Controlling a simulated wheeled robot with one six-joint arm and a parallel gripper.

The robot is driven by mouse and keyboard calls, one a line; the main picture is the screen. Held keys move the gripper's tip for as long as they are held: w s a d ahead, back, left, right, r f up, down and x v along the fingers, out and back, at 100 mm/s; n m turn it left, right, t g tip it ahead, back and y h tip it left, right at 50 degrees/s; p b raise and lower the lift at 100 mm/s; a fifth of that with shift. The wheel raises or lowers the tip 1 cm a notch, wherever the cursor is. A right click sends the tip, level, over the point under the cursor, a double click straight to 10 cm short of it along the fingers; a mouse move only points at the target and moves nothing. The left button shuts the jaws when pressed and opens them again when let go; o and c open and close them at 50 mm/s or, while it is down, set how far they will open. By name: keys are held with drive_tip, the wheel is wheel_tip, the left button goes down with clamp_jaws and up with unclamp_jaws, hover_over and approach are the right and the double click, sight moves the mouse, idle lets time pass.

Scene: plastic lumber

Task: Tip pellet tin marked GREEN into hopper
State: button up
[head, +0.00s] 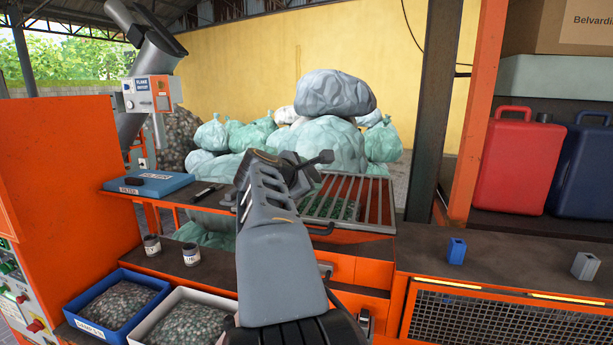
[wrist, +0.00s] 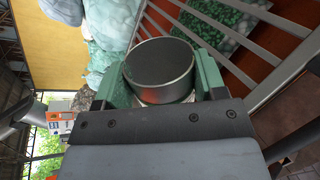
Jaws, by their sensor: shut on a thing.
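My gripper (head: 290,162) reaches out over the bench, beside the barred hopper grate (head: 372,206). In the wrist view my gripper (wrist: 160,88) has its green fingers shut on a round dark metal tin (wrist: 158,72). The tin's rim and dark interior face the camera; its contents and any marking cannot be made out. Green pellets (wrist: 215,32) show beneath the grate bars, beside the tin. In the head view the arm and gripper largely hide the held tin. Two other small tins (head: 152,245) (head: 191,255) stand upright on the lower bench at left; their labels are not readable.
A blue bin (head: 157,281) and a white bin (head: 222,301) of grey-green pellets sit at lower left. A blue FILTER box (head: 150,185) lies on the upper shelf. Filled bags (head: 330,145) are piled behind. Red (head: 503,165) and blue (head: 583,170) cans stand at right.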

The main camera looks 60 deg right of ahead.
drive_tip(key=r+n+g+h, duration=0.1)
drive_tip(key=n, duration=0.1)
drive_tip(key=shift+r+n, duration=0.1)
drive_tip(key=shift+n, duration=0.3)
drive_tip(key=n, duration=0.1)
drive_tip(key=r+n+g+h, duration=0.1)
drive_tip(key=n+b, duration=0.1)
drive_tip(key=shift+s+d+r+h, duration=0.1)
drive_tip(key=shift+s+r+h, duration=0.2)
drive_tip(key=shift+h, duration=0.1)
drive_tip(key=shift+s+r+n+h+b, duration=0.1)
drive_tip(key=shift+r+n+h+b, duration=0.3)
drive_tip(key=shift+n, duration=0.8)
